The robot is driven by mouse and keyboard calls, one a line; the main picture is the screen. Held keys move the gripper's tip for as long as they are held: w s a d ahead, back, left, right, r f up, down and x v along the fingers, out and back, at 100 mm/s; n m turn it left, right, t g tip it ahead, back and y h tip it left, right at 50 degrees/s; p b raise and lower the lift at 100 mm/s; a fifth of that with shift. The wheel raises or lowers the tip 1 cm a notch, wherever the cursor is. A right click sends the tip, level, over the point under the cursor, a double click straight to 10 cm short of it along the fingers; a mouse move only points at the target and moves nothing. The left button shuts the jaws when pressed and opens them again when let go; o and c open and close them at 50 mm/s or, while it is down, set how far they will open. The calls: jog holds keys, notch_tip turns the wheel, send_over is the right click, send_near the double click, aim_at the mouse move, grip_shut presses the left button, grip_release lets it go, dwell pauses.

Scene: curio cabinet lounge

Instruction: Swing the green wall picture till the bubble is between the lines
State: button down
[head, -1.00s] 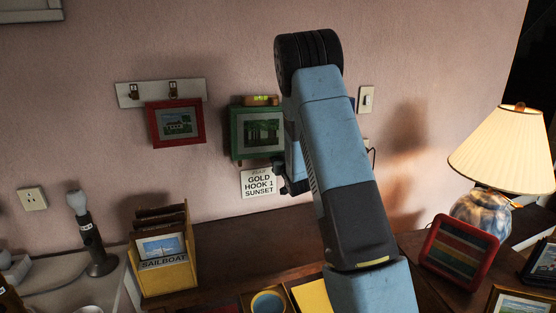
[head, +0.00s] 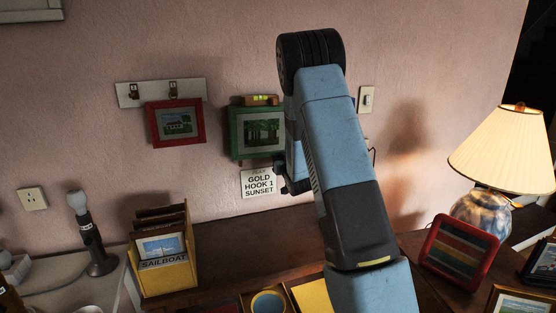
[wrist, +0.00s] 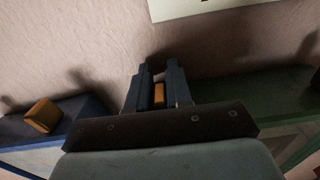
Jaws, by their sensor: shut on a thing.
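The green wall picture (head: 235,137) hangs in the middle of the wall with a forest scene inside. A small level (head: 261,100) with a yellow-green vial sits on its top edge; its bubble is too small to place between lines. My gripper (head: 286,188) is at the picture's lower right, with my arm covering its right side. In the wrist view my gripper (wrist: 158,98) is shut on a small orange tab (wrist: 158,94), beside the green frame (wrist: 245,112). Where the tab joins the frame is hidden.
A red picture (head: 153,126) hangs left, under a hook rail (head: 143,94). A blue frame (wrist: 60,119) with an orange block (wrist: 43,115) is close to my gripper. A sign (head: 246,192) is below the green picture. A lamp (head: 507,150) stands right.

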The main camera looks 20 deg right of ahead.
jog(key=shift+d, duration=0.1)
jog(key=c, duration=1.1)
grip_release()
jog(key=s, duration=1.3)
jog(key=shift+s, duration=0.35)
